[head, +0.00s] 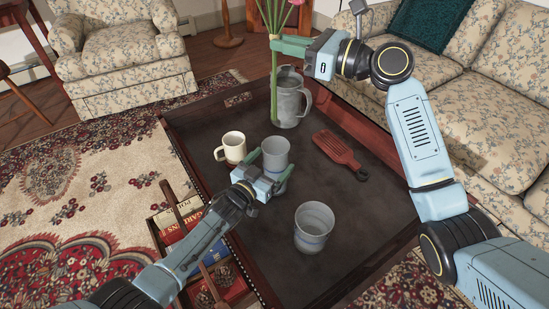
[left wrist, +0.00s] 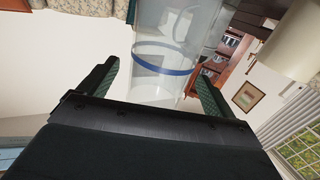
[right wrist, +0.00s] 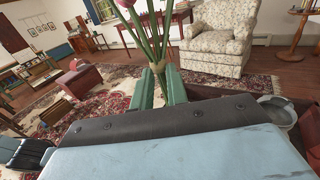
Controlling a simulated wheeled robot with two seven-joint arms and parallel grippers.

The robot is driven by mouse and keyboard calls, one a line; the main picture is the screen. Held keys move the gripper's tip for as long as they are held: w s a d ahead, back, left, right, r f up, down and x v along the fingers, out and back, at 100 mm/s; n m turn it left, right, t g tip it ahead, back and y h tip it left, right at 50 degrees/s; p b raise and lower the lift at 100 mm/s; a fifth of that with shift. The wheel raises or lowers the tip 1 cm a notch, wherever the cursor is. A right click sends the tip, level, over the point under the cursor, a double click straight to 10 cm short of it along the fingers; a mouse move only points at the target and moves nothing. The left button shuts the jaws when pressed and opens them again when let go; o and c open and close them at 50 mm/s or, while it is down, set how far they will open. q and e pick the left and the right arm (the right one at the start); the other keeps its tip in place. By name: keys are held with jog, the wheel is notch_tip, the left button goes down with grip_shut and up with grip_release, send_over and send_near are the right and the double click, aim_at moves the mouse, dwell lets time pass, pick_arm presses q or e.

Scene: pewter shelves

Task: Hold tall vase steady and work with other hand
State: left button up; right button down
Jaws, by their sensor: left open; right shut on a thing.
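My left gripper (head: 271,168) is open, its fingers on either side of a grey cup-like vessel (head: 275,152) standing on the dark table. In the left wrist view this pale vessel with a blue band (left wrist: 165,60) rises between the spread fingers (left wrist: 155,85); contact is unclear. My right gripper (head: 280,46) is shut on green flower stems (head: 274,85), pink blooms above. The stems hang down along the left side of a tall grey handled pitcher (head: 291,100); they look outside it. They also show in the right wrist view (right wrist: 155,40). Which vessel is the tall vase is unclear.
A cream mug (head: 232,147) stands left of the left gripper. A blue-grey cup (head: 314,228) stands nearer me, and a red slotted paddle (head: 338,149) lies right. The table (head: 365,240) has a raised rim. A sofa (head: 480,110) borders the right.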

pick_arm(q)
jog(key=shift+x, duration=1.3)
jog(key=c, duration=1.4)
